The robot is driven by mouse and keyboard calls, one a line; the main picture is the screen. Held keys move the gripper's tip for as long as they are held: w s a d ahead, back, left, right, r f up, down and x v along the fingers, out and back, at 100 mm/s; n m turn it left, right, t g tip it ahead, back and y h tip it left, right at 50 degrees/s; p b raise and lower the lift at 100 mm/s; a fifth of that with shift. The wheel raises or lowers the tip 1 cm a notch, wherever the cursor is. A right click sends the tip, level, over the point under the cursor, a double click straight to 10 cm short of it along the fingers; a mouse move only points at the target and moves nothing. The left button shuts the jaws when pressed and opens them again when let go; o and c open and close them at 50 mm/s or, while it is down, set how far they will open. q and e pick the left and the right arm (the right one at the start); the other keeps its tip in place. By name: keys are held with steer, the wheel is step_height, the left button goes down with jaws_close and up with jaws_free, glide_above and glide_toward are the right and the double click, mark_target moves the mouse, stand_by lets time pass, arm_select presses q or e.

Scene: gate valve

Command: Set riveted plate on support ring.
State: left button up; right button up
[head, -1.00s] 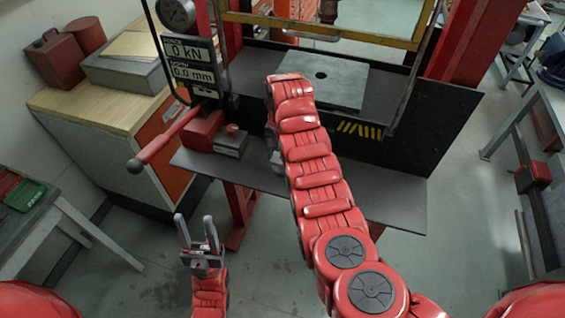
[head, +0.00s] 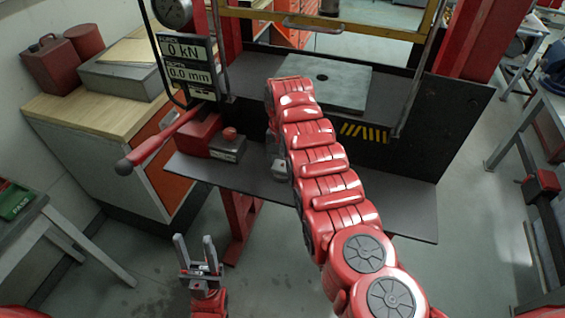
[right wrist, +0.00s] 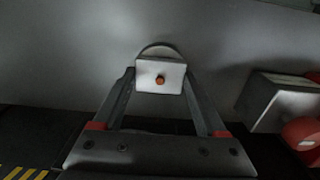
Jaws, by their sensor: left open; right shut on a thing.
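In the head view, my right arm reaches over the front shelf of the press and hides the held plate and most of the gripper. My left gripper (head: 196,250) is open and empty, low in the head view, in front of the shelf.
The grey shelf (head: 400,212) carries a box with a red button (head: 228,146), left of my right arm. Behind it lies a grey plate with a hole (head: 345,92). A red lever (head: 160,140) juts out left. A wooden-topped cabinet (head: 75,110) stands left.

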mark_target(283, 164)
steer(key=shift+f, duration=0.1)
steer(key=o, duration=1.4)
steer(key=shift+f, duration=0.1)
steer(key=shift+r, duration=0.2)
steer(key=shift+w+r, duration=0.1)
steer(key=shift+r, duration=0.05)
step_height(283, 164, up, 7)
steer(key=b, duration=0.3)
steer(key=shift+b, duration=0.35)
step_height(283, 164, up, 5)
steer(key=p, duration=0.3)
